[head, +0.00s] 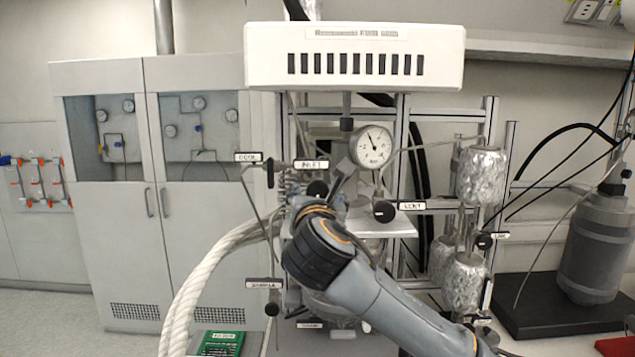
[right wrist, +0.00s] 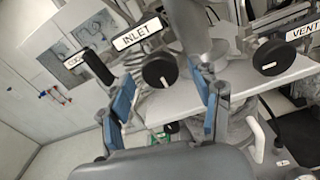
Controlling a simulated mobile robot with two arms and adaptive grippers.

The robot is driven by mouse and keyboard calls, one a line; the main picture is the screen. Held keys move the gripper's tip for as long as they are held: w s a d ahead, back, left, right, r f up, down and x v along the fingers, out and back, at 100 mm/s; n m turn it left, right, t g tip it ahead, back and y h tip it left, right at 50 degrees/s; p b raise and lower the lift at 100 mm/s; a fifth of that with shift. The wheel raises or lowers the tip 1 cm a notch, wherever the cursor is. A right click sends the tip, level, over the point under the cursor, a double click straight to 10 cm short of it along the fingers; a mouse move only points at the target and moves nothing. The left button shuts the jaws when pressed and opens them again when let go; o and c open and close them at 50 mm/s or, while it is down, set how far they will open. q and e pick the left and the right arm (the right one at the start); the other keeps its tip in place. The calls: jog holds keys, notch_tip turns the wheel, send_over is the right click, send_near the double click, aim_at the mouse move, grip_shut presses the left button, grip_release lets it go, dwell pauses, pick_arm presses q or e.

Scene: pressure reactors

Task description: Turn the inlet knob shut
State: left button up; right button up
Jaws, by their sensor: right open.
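The inlet knob (head: 317,188) is a round black knob below the white INLET label (head: 312,165) on the reactor. In the right wrist view the knob (right wrist: 160,71) shows large, with its INLET label (right wrist: 137,34) just above it. My right gripper (head: 331,193) reaches up to the knob from below; my wrist hides part of the reactor. In the right wrist view its two blue-padded fingers (right wrist: 163,76) are apart, and the knob appears in the gap between their tips. Contact cannot be told. My left gripper is not in view.
The vent knob (head: 384,211) is to the right, below the pressure gauge (head: 370,146). The COOL knob (head: 270,173) is close on the left. A thick white hose (head: 205,275) hangs left of my wrist. Foil-wrapped cylinders (head: 481,175) stand on the right.

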jog(key=shift+w, duration=0.55)
jog(key=c, duration=1.2)
jog(key=shift+o, duration=0.2)
